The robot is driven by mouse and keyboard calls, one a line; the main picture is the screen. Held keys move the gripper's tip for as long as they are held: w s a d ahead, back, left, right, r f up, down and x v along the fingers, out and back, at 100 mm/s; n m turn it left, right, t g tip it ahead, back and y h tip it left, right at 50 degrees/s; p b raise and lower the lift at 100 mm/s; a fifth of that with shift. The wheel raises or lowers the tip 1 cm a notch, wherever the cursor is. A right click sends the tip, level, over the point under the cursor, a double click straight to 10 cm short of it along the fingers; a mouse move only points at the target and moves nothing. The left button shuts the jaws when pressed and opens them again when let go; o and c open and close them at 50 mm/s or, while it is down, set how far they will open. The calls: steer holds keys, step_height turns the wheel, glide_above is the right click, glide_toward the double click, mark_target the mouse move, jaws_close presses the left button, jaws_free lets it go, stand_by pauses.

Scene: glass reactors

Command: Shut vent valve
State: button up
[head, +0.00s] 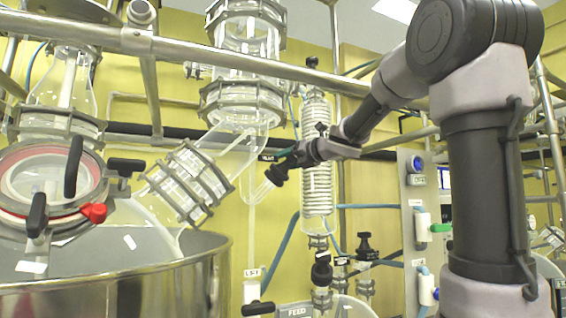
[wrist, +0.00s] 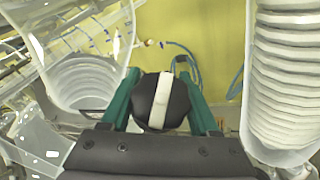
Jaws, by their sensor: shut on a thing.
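My gripper (head: 272,160) is at the end of my arm, which reaches in from the right. In the wrist view its two green fingers (wrist: 162,103) are shut on a black knob (wrist: 177,104) with a white stripe across its top. The knob sits between the fingers, and the stripe runs nearly straight up the picture. In the head view a black valve (head: 277,175) shows just under the gripper, on a slanting glass tube (head: 262,188). I take this as the vent valve; no label on it is readable. The part below the knob is hidden by the gripper.
A coiled glass condenser (head: 317,170) stands close to the right of the gripper. Glass pipework (head: 190,180) with a grey clamp is to the left. A metal rail (head: 230,62) crosses above. A steel vessel (head: 170,285) and a valve panel (head: 415,230) stand below and right.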

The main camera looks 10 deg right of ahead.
steer(key=shift+w+d+f+m+h, duration=0.1)
steer(key=shift+d+m+h, duration=0.1)
steer(key=shift+m+h, duration=0.85)
steer(key=shift+d+f+m+h, duration=0.15)
steer(key=shift+m+h, duration=0.6)
steer(key=shift+m, duration=0.5)
steer(key=shift+m, duration=0.3)
steer(key=o, duration=1.4)
steer(key=shift+s+d+r, duration=0.15)
steer(key=shift+s, duration=0.2)
steer(key=f+v, duration=0.1)
steer(key=v, duration=0.3)
steer(key=f+v, duration=0.1)
steer(key=v, duration=0.4)
steer(key=f+v, duration=0.1)
steer(key=v, duration=0.4)
steer(key=shift+s, duration=0.4)
